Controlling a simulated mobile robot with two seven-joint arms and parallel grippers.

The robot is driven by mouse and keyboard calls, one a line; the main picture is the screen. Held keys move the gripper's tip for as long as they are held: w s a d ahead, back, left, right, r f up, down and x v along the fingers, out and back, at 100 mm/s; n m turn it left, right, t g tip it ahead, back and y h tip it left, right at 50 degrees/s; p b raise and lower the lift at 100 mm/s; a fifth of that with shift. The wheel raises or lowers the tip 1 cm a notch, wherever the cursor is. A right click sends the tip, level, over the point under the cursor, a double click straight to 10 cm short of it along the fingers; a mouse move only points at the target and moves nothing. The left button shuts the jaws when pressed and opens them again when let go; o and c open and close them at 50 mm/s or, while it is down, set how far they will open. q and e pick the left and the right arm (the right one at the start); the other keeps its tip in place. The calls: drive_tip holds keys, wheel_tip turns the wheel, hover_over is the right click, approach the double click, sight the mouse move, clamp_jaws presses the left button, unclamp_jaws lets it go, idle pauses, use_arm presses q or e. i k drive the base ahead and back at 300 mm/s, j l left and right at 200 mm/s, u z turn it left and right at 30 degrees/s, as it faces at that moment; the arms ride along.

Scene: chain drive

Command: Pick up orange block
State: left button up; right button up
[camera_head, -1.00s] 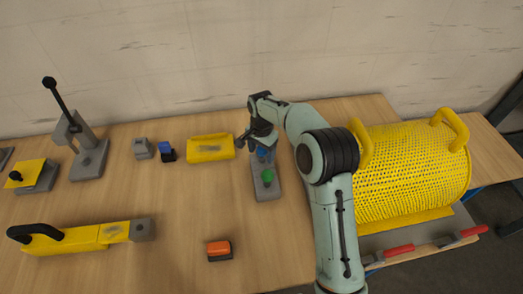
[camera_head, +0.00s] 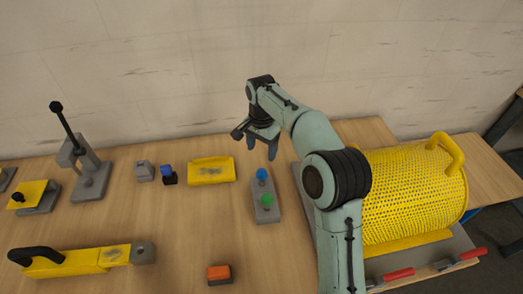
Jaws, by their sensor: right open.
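The orange block (camera_head: 218,272) sits on a dark base on the wooden table, near the front middle. My right gripper (camera_head: 261,148) is open and empty, raised above the back of the table. It is well behind the orange block and to its right, and touches nothing that I can see. My left gripper is not in view.
A grey plate (camera_head: 265,205) with a blue and a green knob stands below my right gripper. A yellow block (camera_head: 211,170) lies to its left. A yellow perforated guard (camera_head: 413,195) stands at the right. The table around the orange block is clear.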

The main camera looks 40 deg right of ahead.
sight(219, 276)
drive_tip(key=k, duration=1.5)
